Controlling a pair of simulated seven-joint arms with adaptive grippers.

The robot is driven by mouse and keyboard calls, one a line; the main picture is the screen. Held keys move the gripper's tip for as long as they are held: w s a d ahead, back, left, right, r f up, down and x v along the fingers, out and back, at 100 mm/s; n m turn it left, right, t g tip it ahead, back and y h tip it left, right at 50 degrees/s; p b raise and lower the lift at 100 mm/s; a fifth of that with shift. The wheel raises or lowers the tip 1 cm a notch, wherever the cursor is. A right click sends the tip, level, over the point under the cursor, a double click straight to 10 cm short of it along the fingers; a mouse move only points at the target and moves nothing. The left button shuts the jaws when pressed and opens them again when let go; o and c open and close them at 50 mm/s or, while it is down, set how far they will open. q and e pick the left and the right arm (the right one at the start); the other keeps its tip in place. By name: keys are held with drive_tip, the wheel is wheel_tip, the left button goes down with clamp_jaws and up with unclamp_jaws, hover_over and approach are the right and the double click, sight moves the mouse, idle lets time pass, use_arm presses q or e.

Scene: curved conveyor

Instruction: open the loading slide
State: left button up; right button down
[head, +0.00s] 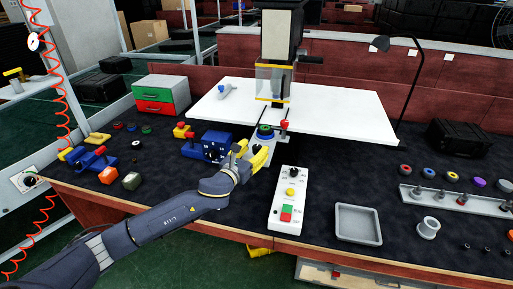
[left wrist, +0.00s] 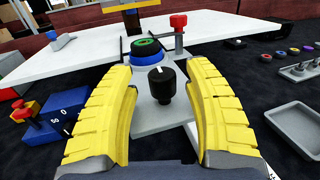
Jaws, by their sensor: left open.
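The loading slide is a light grey plate (left wrist: 172,118) with a black knob (left wrist: 160,88) standing upright near its front end. A round blue part with a green top (left wrist: 146,52) sits farther back on it; it also shows in the head view (head: 265,131). My left gripper (head: 250,150) is at the front of the slide. In the left wrist view its yellow fingers (left wrist: 163,75) are open, one on each side of the knob, with a gap on both sides. In the head view the fingers hide the knob. My right gripper is not in view.
A press (head: 275,80) stands behind the slide, with a white board (head: 345,102) around it. A red-knobbed lever (left wrist: 178,22) rises beside the slide. A blue counter box (head: 213,147) is left; a control box (head: 288,203) and grey tray (head: 358,224) are right.

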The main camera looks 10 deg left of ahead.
use_arm(q)
drive_tip(key=v, duration=1)
drive_tip(key=shift+a, duration=0.1)
